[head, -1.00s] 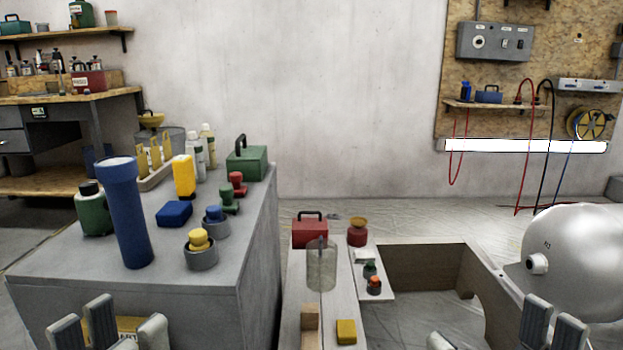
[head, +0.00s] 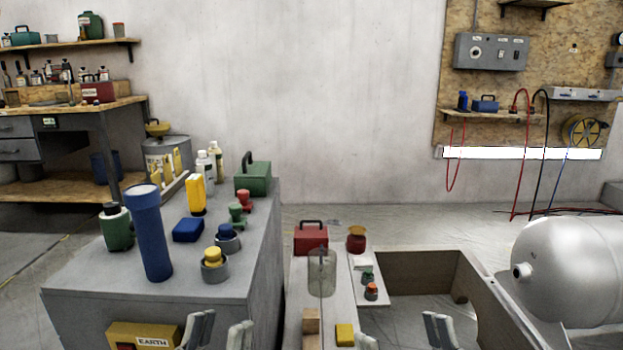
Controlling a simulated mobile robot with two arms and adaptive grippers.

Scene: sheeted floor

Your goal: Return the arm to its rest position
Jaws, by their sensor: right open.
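My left gripper (head: 219,332) shows at the bottom, in front of the grey cabinet's right part. Its fingertips stand apart with nothing visible between them. My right gripper (head: 402,337) is at the bottom edge, right of the yellow block. Its fingers are wide apart and empty. Only the finger ends show; the palms and most of both arms are below the picture.
The grey cabinet (head: 95,285) carries a blue flashlight (head: 152,235), bottles and colored parts. A pale bench (head: 335,300) holds a red toolbox (head: 311,238), clear cylinder (head: 322,272) and yellow block (head: 345,334). A white tank (head: 570,268) stands right. The bench opening is empty.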

